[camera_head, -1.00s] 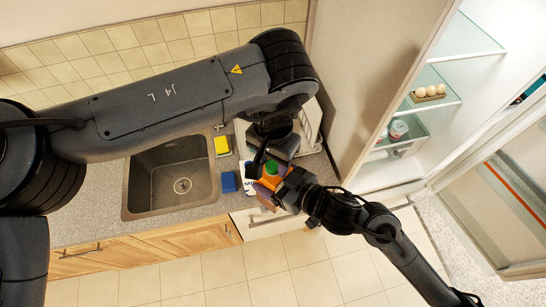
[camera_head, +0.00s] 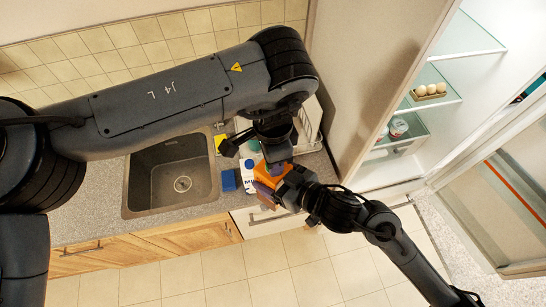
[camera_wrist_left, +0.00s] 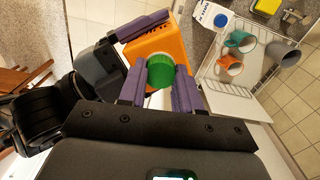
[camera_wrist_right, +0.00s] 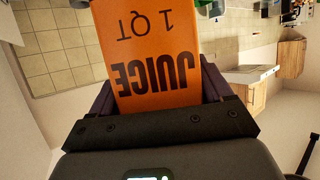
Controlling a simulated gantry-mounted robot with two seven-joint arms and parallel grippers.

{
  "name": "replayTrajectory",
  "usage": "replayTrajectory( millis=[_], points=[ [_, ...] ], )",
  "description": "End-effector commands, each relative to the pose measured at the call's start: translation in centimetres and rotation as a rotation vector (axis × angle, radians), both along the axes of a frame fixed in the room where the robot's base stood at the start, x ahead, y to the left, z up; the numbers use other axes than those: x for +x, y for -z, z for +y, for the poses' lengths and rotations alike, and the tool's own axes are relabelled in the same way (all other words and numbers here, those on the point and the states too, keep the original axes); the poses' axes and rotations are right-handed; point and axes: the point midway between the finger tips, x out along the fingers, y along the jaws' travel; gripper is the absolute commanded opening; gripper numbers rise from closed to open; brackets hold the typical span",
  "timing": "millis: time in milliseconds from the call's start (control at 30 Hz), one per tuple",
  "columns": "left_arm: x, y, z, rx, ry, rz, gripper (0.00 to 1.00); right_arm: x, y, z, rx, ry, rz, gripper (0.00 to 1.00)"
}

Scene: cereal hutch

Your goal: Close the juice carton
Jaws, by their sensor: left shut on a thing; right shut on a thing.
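The orange juice carton (camera_head: 267,177) is held in front of the counter by my right gripper (camera_head: 279,188), which is shut on its sides. Its printed side fills the upper right wrist view (camera_wrist_right: 150,50). My left gripper (camera_wrist_left: 160,82) is shut on the green cap (camera_wrist_left: 161,72), at the top of the carton (camera_wrist_left: 158,42) in the left wrist view. I cannot tell whether the cap is seated or how tightly. In the head view my left gripper (camera_head: 277,158) hides the cap.
A milk carton with a blue cap (camera_wrist_left: 212,16) stands beside a white dish rack (camera_wrist_left: 240,100) holding mugs. The open fridge (camera_head: 425,120) with eggs (camera_head: 428,91) is at right.

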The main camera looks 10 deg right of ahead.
Motion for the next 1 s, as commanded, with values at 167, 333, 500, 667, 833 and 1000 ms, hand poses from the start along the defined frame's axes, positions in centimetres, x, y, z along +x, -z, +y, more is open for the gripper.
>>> replayTrajectory(
  millis=[167,333,500,667,833,1000],
  points=[
    [-0.09,0.0,-0.08,-0.003,0.383,0.002,0.0,0.07,-0.34,0.03,0.005,0.0,-0.006,0.0],
    [-0.11,0.03,-0.1,-0.005,0.749,0.001,0.0,0.08,-0.34,0.03,0.005,0.0,-0.006,0.0],
    [-0.13,0.06,-0.11,-0.007,1.115,0.001,0.0,0.09,-0.35,0.02,0.005,0.001,-0.006,0.0],
    [-0.14,0.08,-0.12,-0.008,1.46,0.001,0.0,0.09,-0.35,0.01,0.005,0.001,-0.006,0.0],
    [-0.15,0.1,-0.12,-0.009,1.828,-0.001,0.0,0.12,-0.35,0.01,0.006,0.001,-0.006,0.0],
    [-0.19,0.1,-0.12,-0.011,2.198,-0.001,0.0,0.13,-0.35,-0.01,0.005,0.002,-0.006,0.0]
  ],
)
